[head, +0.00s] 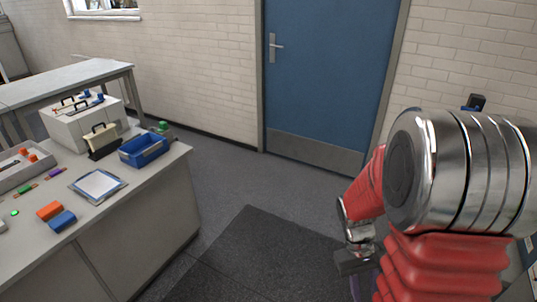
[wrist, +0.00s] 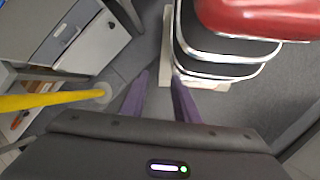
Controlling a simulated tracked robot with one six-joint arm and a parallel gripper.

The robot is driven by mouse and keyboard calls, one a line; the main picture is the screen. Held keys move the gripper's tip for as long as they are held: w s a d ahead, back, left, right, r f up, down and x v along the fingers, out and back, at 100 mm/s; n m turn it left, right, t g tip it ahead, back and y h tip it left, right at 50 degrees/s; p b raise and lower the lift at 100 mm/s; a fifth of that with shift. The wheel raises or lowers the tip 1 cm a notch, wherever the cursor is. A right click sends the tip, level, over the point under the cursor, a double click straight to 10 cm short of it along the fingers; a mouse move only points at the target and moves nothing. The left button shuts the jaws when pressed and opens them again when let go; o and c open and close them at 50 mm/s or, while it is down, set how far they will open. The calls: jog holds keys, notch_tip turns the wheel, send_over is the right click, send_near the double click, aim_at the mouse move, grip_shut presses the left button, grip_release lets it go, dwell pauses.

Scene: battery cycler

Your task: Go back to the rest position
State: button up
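My gripper (head: 354,270) hangs low at the right in the head view, above the dark floor mat and well away from the bench, partly hidden by my red and silver arm. In the wrist view its two purple fingers (wrist: 159,82) stand apart with nothing between them, and grey floor shows in the gap. The gripper is open and empty.
The white bench (head: 150,215) at left carries a blue bin (head: 143,149), a white cycler box (head: 85,125), a tablet-like panel (head: 98,186) and orange and blue blocks. A blue door (head: 328,75) is behind. A yellow pole (wrist: 50,99) and grey cabinet (wrist: 70,30) show in the wrist view.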

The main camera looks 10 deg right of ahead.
jog(key=a+r+t, duration=0.5)
jog(key=a+r, duration=0.4)
jog(key=r, duration=0.2)
jog(key=a+r+n+t+y, duration=0.1)
jog(key=a+r+t, duration=0.4)
jog(key=a+r, duration=0.3)
notch_tip(320, 180, up, 4)
jog(key=shift+w+a+f, duration=0.15)
jog(key=shift+a+f, duration=0.05)
jog(key=shift+a, duration=0.15)
dwell(0.5)
